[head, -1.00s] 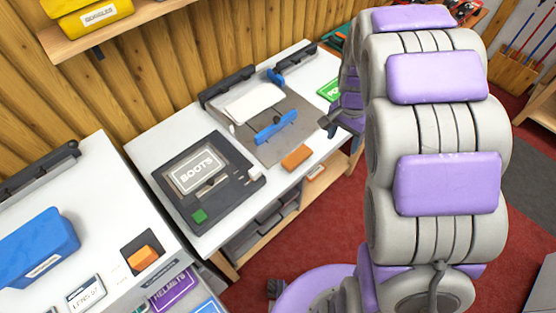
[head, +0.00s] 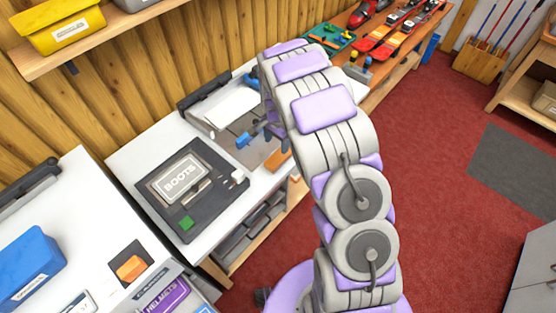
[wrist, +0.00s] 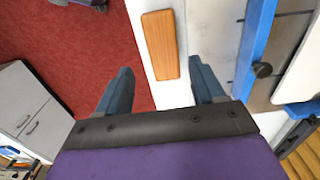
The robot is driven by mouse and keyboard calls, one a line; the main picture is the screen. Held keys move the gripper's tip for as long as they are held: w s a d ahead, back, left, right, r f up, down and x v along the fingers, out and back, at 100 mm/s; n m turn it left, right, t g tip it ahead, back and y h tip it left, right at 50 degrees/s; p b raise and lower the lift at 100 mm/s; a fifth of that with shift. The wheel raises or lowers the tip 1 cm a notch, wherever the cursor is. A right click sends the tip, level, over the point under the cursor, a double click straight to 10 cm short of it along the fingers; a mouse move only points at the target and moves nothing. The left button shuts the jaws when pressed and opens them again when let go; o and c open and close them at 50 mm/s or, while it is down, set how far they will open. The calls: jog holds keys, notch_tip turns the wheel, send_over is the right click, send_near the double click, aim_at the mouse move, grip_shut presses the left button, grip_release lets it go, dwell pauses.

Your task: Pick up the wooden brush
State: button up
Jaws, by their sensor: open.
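The wooden brush (wrist: 160,45) is an orange-brown block lying on the white bench top (wrist: 141,75). In the wrist view its near end reaches between the fingertips of my gripper (wrist: 160,66). The gripper is open, with a finger on each side and clear gaps to the brush. Nothing is held. In the head view the brush (head: 277,160) shows at the bench's front edge, partly hidden by my arm. My gripper cannot be made out clearly there.
A grey board with a blue bar (wrist: 254,45) lies right of the brush. The black BOOTS device (head: 190,190) stands on the bench at left in the head view. Red floor (head: 440,200) is open beyond the bench edge. A further bench (head: 375,65) holds skis and tools.

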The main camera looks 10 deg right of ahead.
aim_at(277, 157)
notch_tip(277, 157, down, 6)
jog(key=shift+f+b, duration=0.25)
jog(key=shift+b, duration=0.15)
jog(key=shift+w+d+f+b, duration=0.1)
jog(key=shift+f+b, duration=0.1)
jog(key=shift+f, duration=0.75)
jog(key=shift+w+a+f+b, duration=0.1)
jog(key=shift+f+b, duration=0.05)
jog(key=shift+f, duration=0.8)
jog(key=shift+w+d+f+b, duration=0.1)
jog(key=shift+f+b, duration=0.1)
jog(key=shift+f, duration=0.75)
jog(key=shift+c, duration=0.4)
jog(key=c, duration=0.8)
jog(key=shift+r, duration=0.9)
notch_tip(277, 157, up, 2)
jog(key=shift+s+r+p, duration=0.1)
jog(key=shift+s+p, duration=0.05)
jog(key=shift+p, duration=0.35)
jog(key=s, duration=0.5)
jog(key=s+p, duration=0.1)
jog(key=s, duration=0.4)
jog(key=s+r, duration=0.1)
jog(key=s, duration=0.4)
jog(key=shift+s+p, duration=0.3)
jog(key=shift+s, duration=0.05)
